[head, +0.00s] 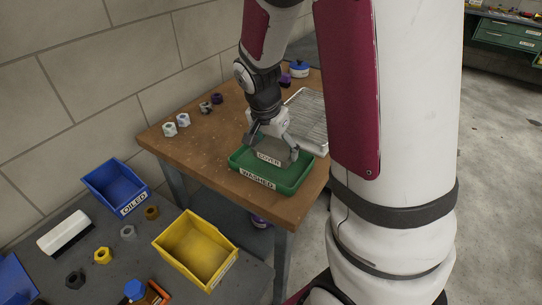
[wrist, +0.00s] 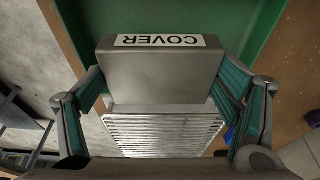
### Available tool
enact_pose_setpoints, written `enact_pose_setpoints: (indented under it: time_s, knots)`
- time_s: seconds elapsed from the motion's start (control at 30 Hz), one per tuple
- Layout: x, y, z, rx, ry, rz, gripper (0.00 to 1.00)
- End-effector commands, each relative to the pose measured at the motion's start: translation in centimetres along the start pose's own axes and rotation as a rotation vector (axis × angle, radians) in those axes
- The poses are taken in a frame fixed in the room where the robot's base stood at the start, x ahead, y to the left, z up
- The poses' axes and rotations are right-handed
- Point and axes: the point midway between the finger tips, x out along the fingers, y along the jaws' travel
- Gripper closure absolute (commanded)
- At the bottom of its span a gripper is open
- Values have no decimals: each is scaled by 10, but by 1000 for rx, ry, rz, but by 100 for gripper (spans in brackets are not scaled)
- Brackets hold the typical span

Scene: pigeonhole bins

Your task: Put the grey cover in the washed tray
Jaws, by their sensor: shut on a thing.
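The grey cover (wrist: 160,75), a block with a white COVER label, is between the fingers of my gripper (wrist: 163,95) in the wrist view. My gripper (head: 273,148) is shut on it. In the head view the cover (head: 277,151) is within the outline of the green tray (head: 277,184), whose front label reads WASHED. I cannot tell whether the cover touches the tray floor. The green tray (wrist: 240,30) fills the top of the wrist view.
The wooden table (head: 185,150) holds a wire rack (head: 308,112) behind the tray and several nuts at its left. On the nearer grey bench are a blue OILED bin (head: 113,182), a yellow bin (head: 198,248), several nuts and a brush (head: 63,232).

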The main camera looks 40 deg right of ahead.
Motion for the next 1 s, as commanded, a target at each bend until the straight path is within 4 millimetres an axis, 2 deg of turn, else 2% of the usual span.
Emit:
enact_pose_setpoints:
  time_s: [0.1,0.23,0.33,0.73,0.77,0.8,1.0]
  knots:
    - [2,-12,3,-2,0,-1,65]
    - [24,-9,9,-1,-1,4,65]
    - [33,-10,11,-1,0,1,65]
    - [38,-10,12,-1,0,-1,65]
    - [38,-10,12,-1,0,0,10]
    - [37,-10,12,-1,0,0,1]
    - [37,-10,12,-1,0,0,0]
